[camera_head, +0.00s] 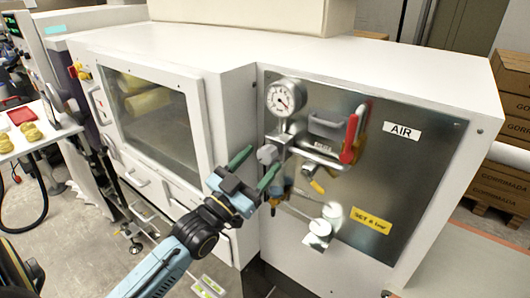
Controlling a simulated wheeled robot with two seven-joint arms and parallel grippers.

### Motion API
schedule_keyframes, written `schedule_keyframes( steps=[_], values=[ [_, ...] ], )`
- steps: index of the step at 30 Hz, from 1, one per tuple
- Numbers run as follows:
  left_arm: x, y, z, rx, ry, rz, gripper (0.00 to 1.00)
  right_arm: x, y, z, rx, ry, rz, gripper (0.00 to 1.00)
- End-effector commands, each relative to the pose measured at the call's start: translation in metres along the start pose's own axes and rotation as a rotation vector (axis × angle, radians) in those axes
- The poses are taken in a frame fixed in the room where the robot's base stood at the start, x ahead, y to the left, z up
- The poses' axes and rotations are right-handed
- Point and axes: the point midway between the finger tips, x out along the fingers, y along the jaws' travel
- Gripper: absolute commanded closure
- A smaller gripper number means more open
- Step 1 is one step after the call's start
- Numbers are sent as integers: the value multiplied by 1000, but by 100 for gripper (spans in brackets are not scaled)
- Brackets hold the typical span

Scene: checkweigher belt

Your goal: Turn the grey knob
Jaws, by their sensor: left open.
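The grey knob (267,154) is on the left end of the air fittings, below the round pressure gauge (286,97) on the metal AIR panel (436,165). My left gripper (254,166) is open, with its two green fingers pointing up and right toward the knob. One finger is at the knob's upper left and the other at its lower right. I cannot tell whether either finger touches it. My right gripper is not in view.
A red handle (350,139) sticks out right of the knob, beside a grey block (326,125). Hoses and small fittings hang below. A white machine with a window (155,112) stands to the left. Boxes (508,185) are stacked at the right.

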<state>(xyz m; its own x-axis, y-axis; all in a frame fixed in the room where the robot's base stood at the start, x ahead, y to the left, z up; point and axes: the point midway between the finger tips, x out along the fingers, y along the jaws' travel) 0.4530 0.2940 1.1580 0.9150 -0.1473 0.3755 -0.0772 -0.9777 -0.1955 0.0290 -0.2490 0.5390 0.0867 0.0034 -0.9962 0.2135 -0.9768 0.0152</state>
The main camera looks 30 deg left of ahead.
Motion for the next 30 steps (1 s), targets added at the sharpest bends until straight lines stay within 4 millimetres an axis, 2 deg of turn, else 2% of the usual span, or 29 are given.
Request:
schedule_keyframes(
  steps=[3, 6, 17, 20, 27, 30],
  values=[
    [16, 0, -1, 0, 2, -1, 41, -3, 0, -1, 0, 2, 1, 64],
    [23, 0, 0, 0, 0, -1, 41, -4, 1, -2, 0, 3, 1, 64],
    [27, 0, 0, 0, -1, 0, 41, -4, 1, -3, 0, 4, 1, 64],
    [27, 0, 0, 0, -1, 0, 51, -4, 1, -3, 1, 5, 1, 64],
    [27, 0, 0, 0, -1, 0, 83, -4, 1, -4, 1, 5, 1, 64],
    [27, 0, 0, -2, -1, -1, 85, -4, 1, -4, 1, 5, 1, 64]
  ],
)
